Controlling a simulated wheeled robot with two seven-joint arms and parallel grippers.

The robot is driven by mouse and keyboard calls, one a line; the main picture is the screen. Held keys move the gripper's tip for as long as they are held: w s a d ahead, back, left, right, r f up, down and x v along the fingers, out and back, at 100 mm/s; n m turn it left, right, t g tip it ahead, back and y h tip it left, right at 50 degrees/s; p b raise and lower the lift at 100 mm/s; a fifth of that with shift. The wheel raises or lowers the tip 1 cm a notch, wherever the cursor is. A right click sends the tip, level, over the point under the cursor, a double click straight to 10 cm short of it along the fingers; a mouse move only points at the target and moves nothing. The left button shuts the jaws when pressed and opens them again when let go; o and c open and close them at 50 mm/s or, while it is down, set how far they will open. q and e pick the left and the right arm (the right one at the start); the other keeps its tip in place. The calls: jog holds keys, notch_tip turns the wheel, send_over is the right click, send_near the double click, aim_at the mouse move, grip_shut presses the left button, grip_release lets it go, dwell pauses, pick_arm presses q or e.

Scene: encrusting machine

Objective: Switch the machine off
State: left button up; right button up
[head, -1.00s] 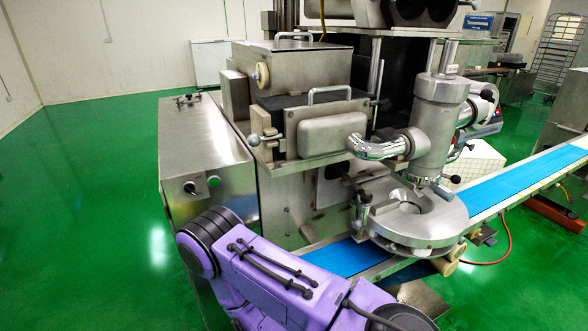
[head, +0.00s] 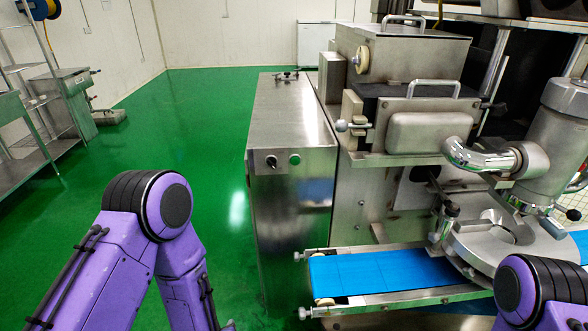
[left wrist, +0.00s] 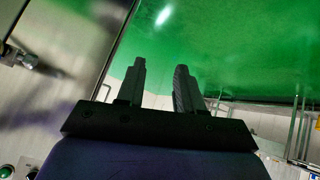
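The machine's steel control box (head: 285,215) stands in the middle of the head view. Its front carries a dark switch knob (head: 271,161) and a green button (head: 295,158) to the right of it. The green button also shows at the lower left corner of the left wrist view (left wrist: 6,171). My left gripper (left wrist: 160,85) has its two fingers apart with nothing between them, over green floor in that view. In the head view my left arm is left of the box, its gripper mostly below the frame. My right arm shows at lower right, its gripper out of view.
A blue conveyor belt (head: 380,272) juts out at the front right of the box. Steel shelving (head: 30,120) stands at the far left. The green floor (head: 190,130) between shelving and box is clear.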

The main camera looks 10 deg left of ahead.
pick_arm(q)
jog(key=w+d+r+t, duration=0.3)
jog(key=w+r, duration=0.6)
jog(key=w, duration=0.1)
jog(key=n+t+y, duration=0.2)
jog(key=n+t, duration=0.2)
jog(key=t, duration=0.2)
send_near(271, 165)
jog(key=p+x, duration=0.3)
jog(key=x, duration=0.4)
jog(key=shift+w+r, duration=0.15)
jog(key=shift+w+a, duration=0.1)
jog(key=shift+w, duration=0.45)
grip_shut()
